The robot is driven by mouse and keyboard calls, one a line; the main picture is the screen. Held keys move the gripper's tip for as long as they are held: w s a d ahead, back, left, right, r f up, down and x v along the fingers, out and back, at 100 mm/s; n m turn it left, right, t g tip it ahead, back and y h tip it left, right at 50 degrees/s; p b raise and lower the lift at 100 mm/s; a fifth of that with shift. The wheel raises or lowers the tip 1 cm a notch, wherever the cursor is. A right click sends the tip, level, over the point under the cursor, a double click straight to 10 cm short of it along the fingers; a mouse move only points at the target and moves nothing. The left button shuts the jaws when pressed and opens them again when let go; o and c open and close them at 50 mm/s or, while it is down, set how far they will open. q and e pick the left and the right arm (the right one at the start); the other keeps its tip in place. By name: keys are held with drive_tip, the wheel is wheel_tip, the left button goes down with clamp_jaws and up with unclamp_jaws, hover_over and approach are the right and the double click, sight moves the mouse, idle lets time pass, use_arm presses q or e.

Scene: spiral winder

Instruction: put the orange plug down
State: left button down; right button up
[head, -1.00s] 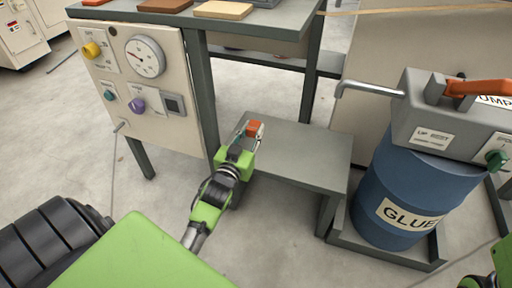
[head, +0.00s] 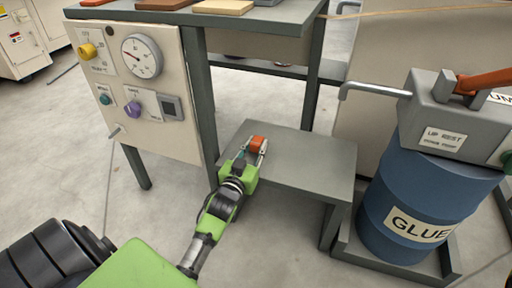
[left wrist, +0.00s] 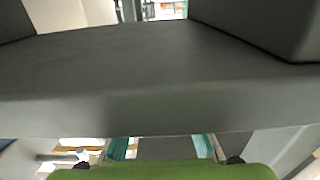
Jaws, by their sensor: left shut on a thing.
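The orange plug (head: 258,143) is a small orange block between the fingers of my left gripper (head: 255,149), which is shut on it. Plug and gripper are at the left part of the low grey bench (head: 310,160). I cannot tell whether the plug touches the bench top. In the left wrist view, teal finger pads show at the bottom and a large grey surface fills the middle; the plug cannot be made out there. My right gripper is out of view.
A control panel (head: 150,95) with a gauge and knobs stands left of the bench, beside a table leg (head: 203,100). A blue glue drum (head: 415,205) with a grey pump head stands to the right. The bench's right part is clear.

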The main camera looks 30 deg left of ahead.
use_arm(q)
drive_tip(key=shift+f, duration=0.1)
drive_tip(key=shift+f, duration=0.5)
drive_tip(key=c, duration=1.7)
unclamp_jaws()
